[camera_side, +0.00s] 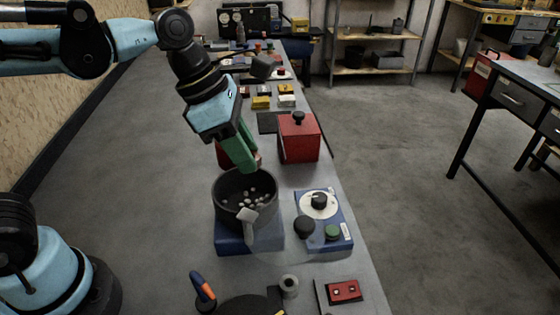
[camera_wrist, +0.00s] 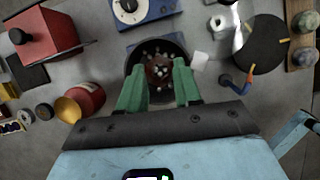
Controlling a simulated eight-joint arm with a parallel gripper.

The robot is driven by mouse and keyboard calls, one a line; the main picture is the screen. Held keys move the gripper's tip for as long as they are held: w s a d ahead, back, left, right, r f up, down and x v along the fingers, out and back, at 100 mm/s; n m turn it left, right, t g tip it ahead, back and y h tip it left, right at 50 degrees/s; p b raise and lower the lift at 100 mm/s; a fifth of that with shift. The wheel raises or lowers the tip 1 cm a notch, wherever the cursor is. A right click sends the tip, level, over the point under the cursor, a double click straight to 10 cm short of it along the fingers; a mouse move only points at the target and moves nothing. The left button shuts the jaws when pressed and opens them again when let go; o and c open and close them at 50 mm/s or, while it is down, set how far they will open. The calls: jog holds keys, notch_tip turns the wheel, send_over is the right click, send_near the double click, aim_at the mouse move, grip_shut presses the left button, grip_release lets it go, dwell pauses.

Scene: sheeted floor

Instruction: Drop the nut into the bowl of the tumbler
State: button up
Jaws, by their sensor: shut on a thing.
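The tumbler's dark grey bowl (camera_side: 219,203) stands on a blue base (camera_side: 234,240) in the side view, with several pale pebbles inside. The bowl also shows at the top middle of the wrist view (camera_wrist: 133,62). My gripper (camera_side: 248,168) points down just above the bowl's far rim in the side view. In the wrist view its green fingers (camera_wrist: 159,69) are apart, with a reddish-brown thing, apparently the nut (camera_wrist: 158,74), between their tips, over the bowl. The nut is hidden by the fingers in the side view.
A blue control box with a dial (camera_side: 319,203) stands right of the bowl. A red box (camera_side: 299,139) is behind. A red pot with a yellow funnel (camera_wrist: 68,108) is left in the wrist view. A blue-and-orange handle (camera_side: 203,287) stands in front.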

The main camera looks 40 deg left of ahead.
jog(key=shift+f, duration=2.9)
jog(key=o, duration=1.1)
jog(key=shift+o, duration=0.2)
jog(key=shift+r, duration=0.1)
jog(key=v, duration=1.2)
